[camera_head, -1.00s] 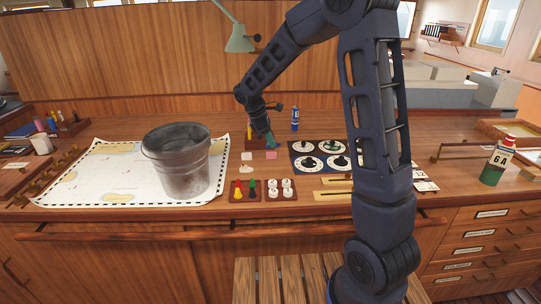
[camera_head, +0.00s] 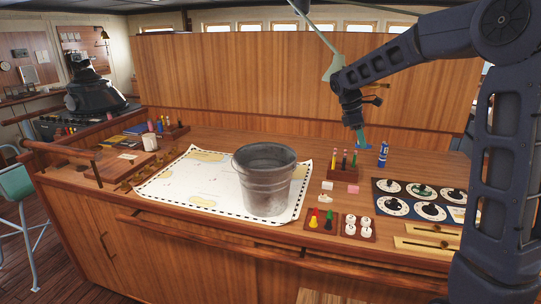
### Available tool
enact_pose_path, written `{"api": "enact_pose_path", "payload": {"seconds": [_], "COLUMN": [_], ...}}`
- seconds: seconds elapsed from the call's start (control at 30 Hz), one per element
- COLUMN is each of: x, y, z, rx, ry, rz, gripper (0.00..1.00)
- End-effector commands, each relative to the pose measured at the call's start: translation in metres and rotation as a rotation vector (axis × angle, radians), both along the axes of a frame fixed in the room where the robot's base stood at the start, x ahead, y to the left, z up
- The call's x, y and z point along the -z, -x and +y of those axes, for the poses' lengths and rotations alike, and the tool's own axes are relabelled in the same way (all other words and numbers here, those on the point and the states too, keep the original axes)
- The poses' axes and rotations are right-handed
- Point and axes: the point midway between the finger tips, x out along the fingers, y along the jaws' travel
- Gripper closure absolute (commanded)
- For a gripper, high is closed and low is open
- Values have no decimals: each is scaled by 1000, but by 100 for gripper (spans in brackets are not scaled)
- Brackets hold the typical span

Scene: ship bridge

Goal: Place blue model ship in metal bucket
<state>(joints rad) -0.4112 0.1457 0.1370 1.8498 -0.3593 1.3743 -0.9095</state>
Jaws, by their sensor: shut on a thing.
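The metal bucket (camera_head: 268,185) stands upright and open on the chart, near the middle of the counter. My gripper (camera_head: 361,128) is at the right, behind a small rack of pencils and beyond the bucket. It points down and is shut on a small blue-teal thing (camera_head: 362,141), which I take to be the blue model ship. Its shape is too small to make out, and I cannot tell whether it clears the counter.
The pencil rack (camera_head: 343,166) and a blue can (camera_head: 383,155) stand near my gripper. Pink and white blocks, game pieces (camera_head: 322,218) and a dial panel (camera_head: 420,198) lie on the right. The chart (camera_head: 190,180) is clear left of the bucket.

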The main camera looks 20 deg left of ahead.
Motion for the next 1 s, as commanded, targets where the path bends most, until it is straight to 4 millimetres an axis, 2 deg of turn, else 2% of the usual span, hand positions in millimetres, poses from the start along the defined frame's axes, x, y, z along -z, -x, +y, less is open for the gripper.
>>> {"api": "enact_pose_path", "payload": {"seconds": [0.03,0.27,0.47,0.7,0.8,1.0], "x": [-11,-9,-9,-9,-8,-8], "y": [0,2,11,40,54,75], "z": [0,53,115,212,244,285], "rx": [0,-6,-9,-10,-10,-7], "ry": [-2,-1,-4,-5,-4,-3], "rz": [-3,-2,-3,-2,0,2], "gripper": [99,99,99,99,99,99]}}
